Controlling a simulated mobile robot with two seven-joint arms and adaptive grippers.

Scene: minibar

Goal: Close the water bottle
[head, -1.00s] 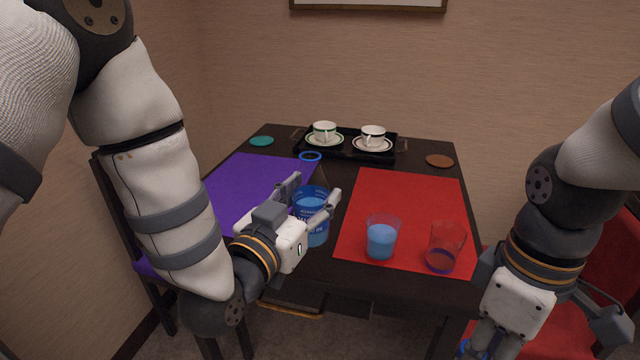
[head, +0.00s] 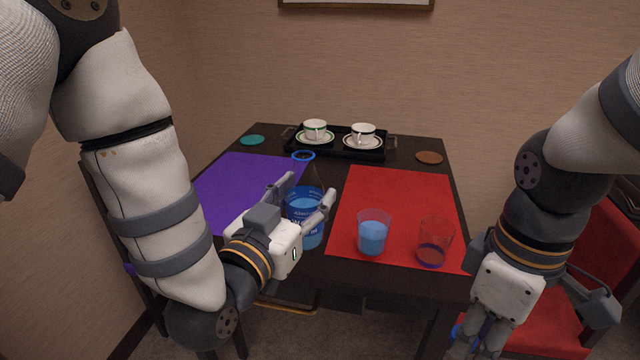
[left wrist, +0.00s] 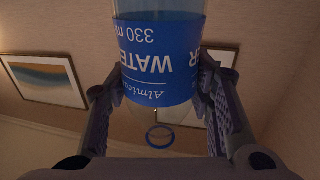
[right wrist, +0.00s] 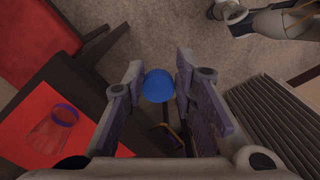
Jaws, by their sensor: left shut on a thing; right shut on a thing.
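A clear water bottle with a blue label (head: 305,203) stands upright at the table's near side, partly filled. Its open top has a blue ring (head: 303,155) and no cap. My left gripper (head: 306,196) is shut around the bottle at its label; the left wrist view shows the label (left wrist: 160,65) between the fingers and the blue ring (left wrist: 160,136) beyond. My right gripper (right wrist: 158,88) is shut on a round blue cap (right wrist: 158,84), away from the bottle, low past the table's right front corner. In the head view the right fingertips are partly cut off.
A glass of blue liquid (head: 372,236) and another glass (head: 434,246) stand on the red mat (head: 400,195). A purple mat (head: 240,185) lies at left. A black tray (head: 345,150) with two cups is at the back. A red chair (head: 550,315) stands at right.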

